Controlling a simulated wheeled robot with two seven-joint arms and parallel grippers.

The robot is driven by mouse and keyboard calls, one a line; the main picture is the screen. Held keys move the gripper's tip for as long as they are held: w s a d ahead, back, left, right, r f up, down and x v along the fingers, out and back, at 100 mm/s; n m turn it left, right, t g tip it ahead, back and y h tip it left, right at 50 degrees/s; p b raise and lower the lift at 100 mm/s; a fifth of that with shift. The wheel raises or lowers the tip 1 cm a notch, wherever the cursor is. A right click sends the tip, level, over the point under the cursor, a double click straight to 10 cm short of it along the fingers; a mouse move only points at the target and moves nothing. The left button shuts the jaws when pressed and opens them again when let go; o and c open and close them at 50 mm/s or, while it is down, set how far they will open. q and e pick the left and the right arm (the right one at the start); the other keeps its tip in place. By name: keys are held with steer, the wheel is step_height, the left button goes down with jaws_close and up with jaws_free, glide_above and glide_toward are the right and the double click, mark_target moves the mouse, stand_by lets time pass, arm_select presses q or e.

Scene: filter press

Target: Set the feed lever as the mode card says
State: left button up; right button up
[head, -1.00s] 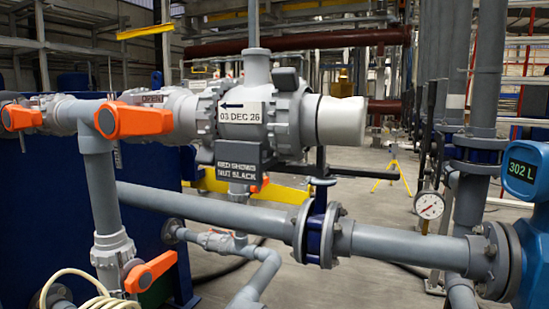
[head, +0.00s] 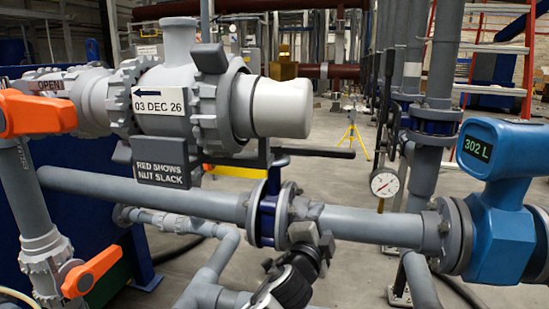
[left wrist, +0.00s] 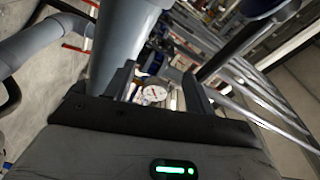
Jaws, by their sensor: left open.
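No mode card is legible, and I cannot tell which handle is the feed lever. An upper orange handle (head: 38,114) sits at the left edge beside an "OPEN" tag (head: 51,85). A lower orange handle (head: 91,272) is tilted on the pipe below. A blue valve body (head: 268,216) sits between pipe flanges, with a dark stem above it. My left gripper (head: 314,238) is in front of the horizontal pipe, just right of this valve. In the left wrist view its fingers (left wrist: 159,82) are apart, with nothing between them. My right gripper is out of view.
A label (head: 158,101) reads "03 DEC 26" with a left arrow. A plate (head: 160,174) reads "RED SHOWS NUT SLACK". A pressure gauge (head: 384,183) and a blue meter (head: 497,222) showing 302 L stand right. The horizontal pipe (head: 370,226) crosses in front.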

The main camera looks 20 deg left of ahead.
mark_target(340, 158)
arm_select(q)
steer(key=w+d+r+m+t, duration=0.1)
steer(key=w+r+m+t, duration=0.2)
steer(key=r, duration=0.7)
steer(key=shift+g, duration=0.4)
steer(key=b+x, duration=0.2)
steer(key=x, duration=0.2)
steer(key=b+x, duration=0.3)
steer(key=x, duration=0.1)
steer(key=shift+w+d, duration=0.25)
steer(key=shift+w, duration=0.05)
steer(key=shift+w+d+r+b, duration=0.1)
steer(key=shift+w+r+b, duration=0.15)
steer(key=shift+w+b, duration=0.35)
steer(key=shift+r, duration=0.1)
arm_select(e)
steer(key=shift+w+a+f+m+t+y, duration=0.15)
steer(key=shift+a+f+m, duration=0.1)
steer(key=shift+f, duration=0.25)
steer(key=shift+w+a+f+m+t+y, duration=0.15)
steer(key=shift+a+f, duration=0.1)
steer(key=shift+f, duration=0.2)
